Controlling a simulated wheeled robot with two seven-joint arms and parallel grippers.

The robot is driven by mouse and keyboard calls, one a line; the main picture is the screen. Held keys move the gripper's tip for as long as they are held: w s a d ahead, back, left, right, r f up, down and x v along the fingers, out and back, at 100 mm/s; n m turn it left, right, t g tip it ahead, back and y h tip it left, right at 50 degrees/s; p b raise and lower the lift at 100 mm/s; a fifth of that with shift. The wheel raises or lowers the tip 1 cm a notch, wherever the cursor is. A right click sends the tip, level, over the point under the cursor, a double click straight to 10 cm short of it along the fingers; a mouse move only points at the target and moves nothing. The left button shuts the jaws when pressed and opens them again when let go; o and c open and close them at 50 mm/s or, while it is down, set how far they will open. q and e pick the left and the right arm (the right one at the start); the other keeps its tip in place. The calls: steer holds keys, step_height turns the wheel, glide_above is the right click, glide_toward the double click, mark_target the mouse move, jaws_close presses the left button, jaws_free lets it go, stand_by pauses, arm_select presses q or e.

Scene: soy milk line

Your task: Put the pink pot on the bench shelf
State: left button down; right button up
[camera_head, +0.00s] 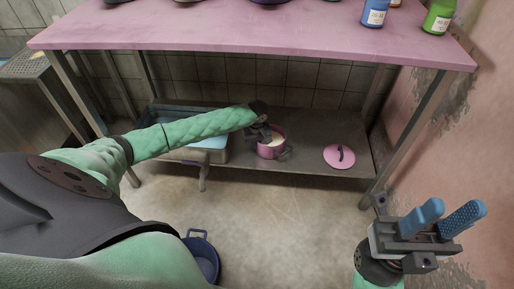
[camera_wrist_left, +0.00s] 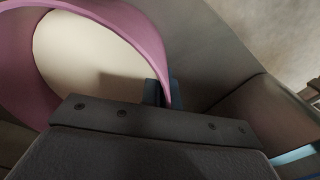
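The pink pot (camera_head: 268,151) stands on the grey lower shelf (camera_head: 312,125) of the pink-topped bench (camera_head: 260,32), with pale cream contents inside. Its rim also shows close up in the left wrist view (camera_wrist_left: 152,22). My left gripper (camera_head: 268,134) reaches down over the pot's back left side. In the left wrist view its two fingertips (camera_wrist_left: 163,92) sit close together on either side of the rim, pinching the pot wall. My right gripper (camera_head: 443,217) is at the lower right, away from the pot, with its blue fingers apart and empty.
A pink lid (camera_head: 339,156) with a dark handle lies to the pot's right on the shelf. A metal basin (camera_head: 221,157) with blue inside is to its left. A blue pot (camera_head: 203,258) is on the floor. Blue (camera_head: 374,13) and green (camera_head: 438,17) bottles stand on the bench top.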

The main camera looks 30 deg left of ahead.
arm_select(q)
steer(key=shift+w+r, duration=0.1)
steer(key=c, duration=1.7)
jaws_free()
